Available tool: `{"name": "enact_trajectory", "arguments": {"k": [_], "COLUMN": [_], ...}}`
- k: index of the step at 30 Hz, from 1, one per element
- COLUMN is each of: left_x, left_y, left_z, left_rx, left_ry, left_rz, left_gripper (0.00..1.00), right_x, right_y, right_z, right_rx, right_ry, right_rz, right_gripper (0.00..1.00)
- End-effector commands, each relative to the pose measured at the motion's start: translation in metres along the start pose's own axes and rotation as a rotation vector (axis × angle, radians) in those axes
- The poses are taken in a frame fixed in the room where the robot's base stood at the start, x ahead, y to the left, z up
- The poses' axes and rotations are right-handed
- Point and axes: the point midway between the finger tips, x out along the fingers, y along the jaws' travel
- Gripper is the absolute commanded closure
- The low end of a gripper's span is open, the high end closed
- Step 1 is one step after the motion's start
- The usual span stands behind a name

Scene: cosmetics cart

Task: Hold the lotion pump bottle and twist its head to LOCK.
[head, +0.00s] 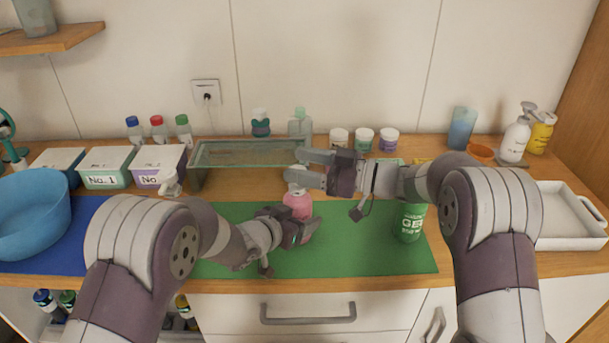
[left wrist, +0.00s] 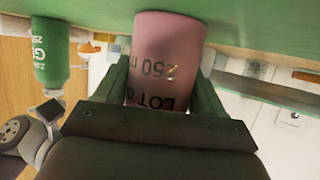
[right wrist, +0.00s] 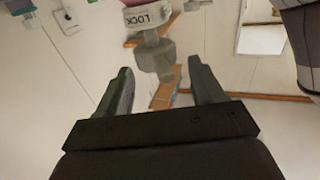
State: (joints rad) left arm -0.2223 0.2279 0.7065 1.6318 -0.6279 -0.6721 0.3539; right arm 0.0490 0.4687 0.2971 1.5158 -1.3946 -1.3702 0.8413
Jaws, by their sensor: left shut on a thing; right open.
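The pink lotion pump bottle (head: 298,205) stands upright on the green mat (head: 350,262). My left gripper (head: 303,230) is shut on its body; the left wrist view shows the pink body (left wrist: 165,50) between the fingers, with "250 m" and "LOT" lettering. My right gripper (head: 308,170) is open at pump-head height, above the left one. In the right wrist view, the grey-white pump head (right wrist: 155,55) shows in the gap between the open fingers (right wrist: 160,85). Its collar (right wrist: 147,16) reads "LOCK". Part of the pump head is hidden by the right fingers in the head view.
A green bottle (head: 409,223) stands on the mat to the right, below my right forearm. A glass-like tray (head: 248,152) and several small jars (head: 363,140) are behind. A blue bowl (head: 35,213) is left; a white tray (head: 568,217) is right. The front mat is clear.

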Motion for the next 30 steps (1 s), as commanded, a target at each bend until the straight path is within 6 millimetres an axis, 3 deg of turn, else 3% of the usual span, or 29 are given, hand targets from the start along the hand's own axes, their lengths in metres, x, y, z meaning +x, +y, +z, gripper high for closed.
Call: {"name": "enact_trajectory", "arguments": {"k": [3, 9, 20, 22, 26, 30], "left_x": [0.0, 0.0, 0.0, 0.0, 0.0, 0.0], "left_y": [0.0, 0.0, 0.0, 0.0, 0.0, 0.0], "left_z": [0.002, 0.002, 0.001, 0.001, 0.002, 0.002], "left_rx": [-0.001, -0.001, -0.001, -0.001, -0.001, -0.001], "left_ry": [-0.003, -0.003, -0.003, -0.003, -0.003, -0.003], "left_rz": [0.0, 0.0, 0.0, 0.0, 0.0, 0.0], "left_gripper": [0.72, 0.72, 0.72, 0.72, 0.72, 0.72], "right_x": [0.0, 0.0, -0.001, -0.011, -0.045, -0.078], "right_y": [0.0, 0.0, 0.0, 0.003, -0.009, -0.03], "right_z": [-0.031, -0.066, -0.073, -0.08, -0.057, -0.016], "right_rx": [-0.005, -0.003, 0.0, -0.012, 0.098, 0.132], "right_ry": [0.001, 0.001, 0.0, 0.003, 0.025, 0.045], "right_rz": [-0.001, -0.001, 0.0, 0.022, 0.126, 0.282], "right_gripper": [0.33, 0.33, 0.33, 0.33, 0.33, 0.33]}}
